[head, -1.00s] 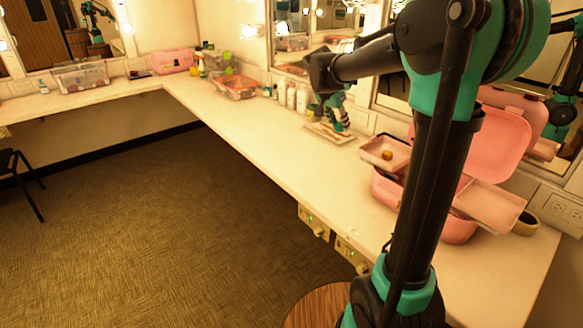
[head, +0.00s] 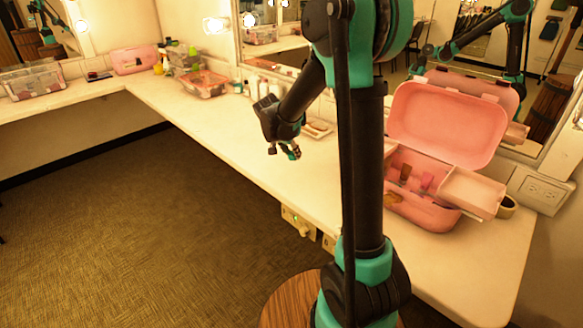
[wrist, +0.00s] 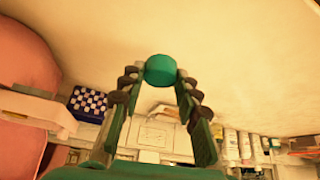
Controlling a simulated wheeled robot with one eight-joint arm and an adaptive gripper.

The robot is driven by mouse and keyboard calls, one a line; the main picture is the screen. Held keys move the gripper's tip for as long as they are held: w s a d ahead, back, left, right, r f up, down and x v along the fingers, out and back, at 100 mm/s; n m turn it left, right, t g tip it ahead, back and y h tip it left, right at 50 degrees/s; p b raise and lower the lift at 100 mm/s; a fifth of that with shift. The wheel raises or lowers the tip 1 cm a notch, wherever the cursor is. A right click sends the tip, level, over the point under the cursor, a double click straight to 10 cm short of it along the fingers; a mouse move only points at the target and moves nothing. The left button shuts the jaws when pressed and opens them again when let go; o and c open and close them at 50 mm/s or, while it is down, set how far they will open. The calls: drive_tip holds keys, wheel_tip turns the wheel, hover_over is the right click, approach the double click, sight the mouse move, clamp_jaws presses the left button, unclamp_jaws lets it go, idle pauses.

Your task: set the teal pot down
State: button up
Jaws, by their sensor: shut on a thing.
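My gripper (head: 286,151) is over the white counter (head: 225,137), in front of the small pale tray (head: 318,128) and left of my upright arm in the head view. In the wrist view the teal pot (wrist: 161,69), small and round, sits between the tips of my two fingers, which are shut on it. Pale counter surface shows around the pot. In the head view the pot is too small to tell from my teal finger parts. The gap between pot and counter cannot be judged.
An open pink case (head: 445,125) with a fold-out tray (head: 473,192) stands at the right, a tape roll (head: 507,207) beside it. Bottles (head: 265,88) and a clear bin (head: 203,85) stand along the mirror wall. The counter left of my gripper is clear.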

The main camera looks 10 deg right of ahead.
sight(295, 172)
drive_tip(key=shift+f, duration=3.3)
drive_tip(key=o, duration=1.1)
drive_tip(key=shift+f, duration=0.15)
drive_tip(key=v, duration=1.2)
drive_tip(key=s+d+f+n+y, duration=0.1)
drive_tip(key=s+d+f+n, duration=0.1)
drive_tip(key=s, duration=0.6)
drive_tip(key=s+d+f+n+y, duration=0.1)
drive_tip(key=s+d+f+n, duration=0.2)
drive_tip(key=s, duration=0.6)
drive_tip(key=s+d+f+n+y, duration=0.2)
drive_tip(key=s+d+f+n, duration=0.1)
drive_tip(key=s, duration=0.5)
drive_tip(key=shift+s+d+f+n, duration=0.15)
drive_tip(key=shift+s+d+n, duration=0.1)
drive_tip(key=shift+d+n, duration=0.05)
